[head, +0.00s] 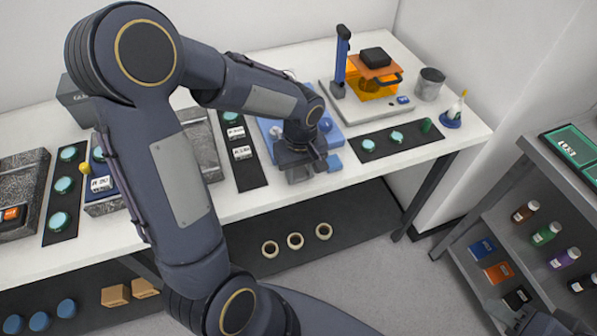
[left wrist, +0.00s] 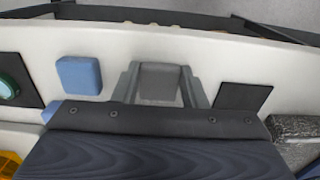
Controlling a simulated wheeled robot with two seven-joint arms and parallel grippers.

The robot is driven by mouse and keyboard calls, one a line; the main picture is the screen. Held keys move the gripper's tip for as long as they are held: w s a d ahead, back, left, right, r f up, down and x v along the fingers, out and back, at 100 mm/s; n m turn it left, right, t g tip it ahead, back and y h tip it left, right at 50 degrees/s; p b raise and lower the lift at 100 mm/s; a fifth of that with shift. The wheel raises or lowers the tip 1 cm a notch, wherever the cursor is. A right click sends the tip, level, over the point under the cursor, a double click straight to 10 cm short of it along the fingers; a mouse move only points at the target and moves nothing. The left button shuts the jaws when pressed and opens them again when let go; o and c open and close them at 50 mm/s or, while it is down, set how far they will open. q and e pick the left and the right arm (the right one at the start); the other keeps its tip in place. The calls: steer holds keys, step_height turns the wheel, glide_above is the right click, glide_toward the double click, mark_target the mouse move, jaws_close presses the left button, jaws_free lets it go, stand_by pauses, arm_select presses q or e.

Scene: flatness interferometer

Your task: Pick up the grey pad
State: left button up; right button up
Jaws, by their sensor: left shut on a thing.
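My left gripper (head: 301,176) is over the front edge area of the white table, in front of the blue tray. In the left wrist view its two fingers (left wrist: 159,88) are shut on the grey pad (left wrist: 159,81), one on each side. The pad is close to the table top; I cannot tell whether it touches it. In the head view the gripper mostly hides the pad. My right gripper (head: 540,320) is at the bottom right corner, partly cut off, and its jaws are unclear.
A blue pad (left wrist: 78,75) lies beside the gripper. Dark mats with teal discs (head: 397,137) lie on both sides. An orange-windowed instrument (head: 372,82) and a grey cup (head: 430,84) stand at the back right. A grey shelf (head: 482,222) with bottles stands at right.

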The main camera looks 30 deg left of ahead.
mark_target(299, 175)
arm_select(q)
steer(key=shift+r, duration=0.1)
steer(key=shift+w+r, duration=0.1)
steer(key=shift+r, duration=0.4)
steer(key=r, duration=0.2)
steer(key=shift+s+a+r, duration=0.15)
steer(key=shift+s+r, duration=0.1)
steer(key=shift+r, duration=0.05)
steer(key=s+a+r+b, duration=0.1)
steer(key=s+a+r, duration=0.4)
steer(key=s+r, duration=0.4)
steer(key=s, duration=0.3)
steer(key=shift+s+a, duration=0.2)
steer(key=shift+a, duration=0.15)
steer(key=shift+r, duration=0.1)
